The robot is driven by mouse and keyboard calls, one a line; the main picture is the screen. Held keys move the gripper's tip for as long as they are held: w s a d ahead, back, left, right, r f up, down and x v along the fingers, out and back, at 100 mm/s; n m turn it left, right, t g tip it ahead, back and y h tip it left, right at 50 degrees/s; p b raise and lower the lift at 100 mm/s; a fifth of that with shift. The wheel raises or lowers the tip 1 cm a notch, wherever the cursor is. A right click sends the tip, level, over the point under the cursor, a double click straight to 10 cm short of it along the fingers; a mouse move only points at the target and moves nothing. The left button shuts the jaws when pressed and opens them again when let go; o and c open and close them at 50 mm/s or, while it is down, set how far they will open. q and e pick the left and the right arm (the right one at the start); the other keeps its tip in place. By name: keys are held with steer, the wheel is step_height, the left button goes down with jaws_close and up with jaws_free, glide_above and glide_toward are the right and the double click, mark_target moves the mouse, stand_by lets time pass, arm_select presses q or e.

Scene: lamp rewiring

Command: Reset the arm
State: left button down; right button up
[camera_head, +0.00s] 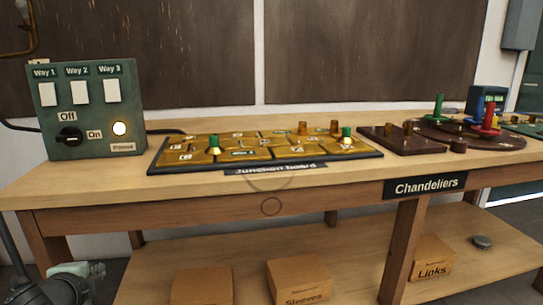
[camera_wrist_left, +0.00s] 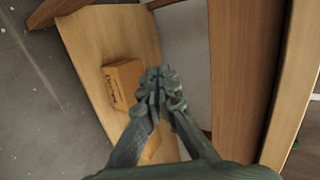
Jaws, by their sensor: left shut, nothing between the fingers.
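My left gripper (camera_wrist_left: 160,88) is shut and empty in the left wrist view, its fingertips together in front of the lower shelf (camera_wrist_left: 103,35). In the head view my left arm comes in at the bottom left corner, and part of the left gripper (camera_head: 90,270) shows there, low and left of the workbench. It is apart from everything on the tabletop. My right arm and right gripper are not in view.
The workbench (camera_head: 90,196) bears a green switch box (camera_head: 108,141), the junction board (camera_head: 262,165) and a chandelier base (camera_head: 405,145) with coloured pegs. Cardboard boxes stand on the lower shelf, including Sleeves (camera_head: 300,283) and Links (camera_head: 432,258). The front tabletop strip is clear.

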arm_select(q)
steer(key=s+d+f+n+g+h, duration=0.1)
steer(key=s+d+f+n+g, duration=0.1)
steer(key=s+d+f+n, duration=0.2)
steer(key=s+d+f+n+g, duration=0.3)
steer(key=s+f, duration=0.8)
steer(key=f, duration=0.4)
steer(key=s+d+f+n+g+h, duration=0.1)
steer(key=s+d+f+n+g, duration=0.2)
steer(key=s+f, duration=0.4)
step_height(320, 180, down, 3)
steer(key=d+n, duration=0.1)
steer(key=n, duration=0.1)
steer(key=shift+s+d+f+n+h+p, duration=0.15)
steer(key=shift+s+d+n+h+p, duration=0.15)
steer(key=shift+d+n, duration=0.1)
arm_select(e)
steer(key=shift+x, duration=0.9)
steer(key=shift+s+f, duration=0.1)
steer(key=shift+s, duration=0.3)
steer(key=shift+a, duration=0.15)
